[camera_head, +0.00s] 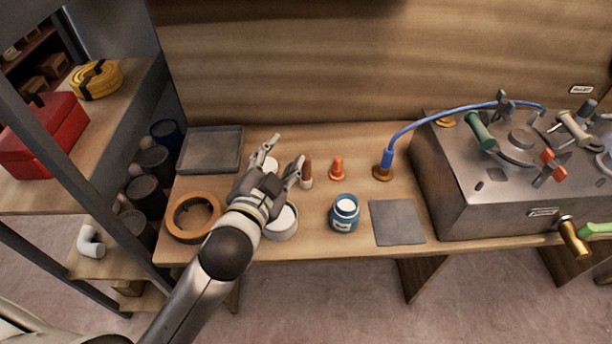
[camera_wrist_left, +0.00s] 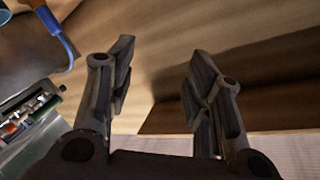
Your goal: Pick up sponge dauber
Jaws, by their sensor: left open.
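A small upright piece with a brown top and a pale lower end (camera_head: 307,171), which looks like the sponge dauber, stands on the wooden bench. My left gripper (camera_head: 284,156) is open above the bench, just left of it, with the right finger close beside it. I cannot tell whether they touch. The open fingers also show in the left wrist view (camera_wrist_left: 160,62), with nothing between them. The dauber cannot be made out in that view. My right gripper is not in view.
An orange cone-shaped piece (camera_head: 337,169) and a blue jar (camera_head: 345,222) stand right of the dauber. A white round container (camera_head: 283,231) sits below my gripper. A brown ring (camera_head: 178,226), grey tray (camera_head: 212,167) and grey pad (camera_head: 397,222) lie around. A metal console (camera_head: 460,205) stands right.

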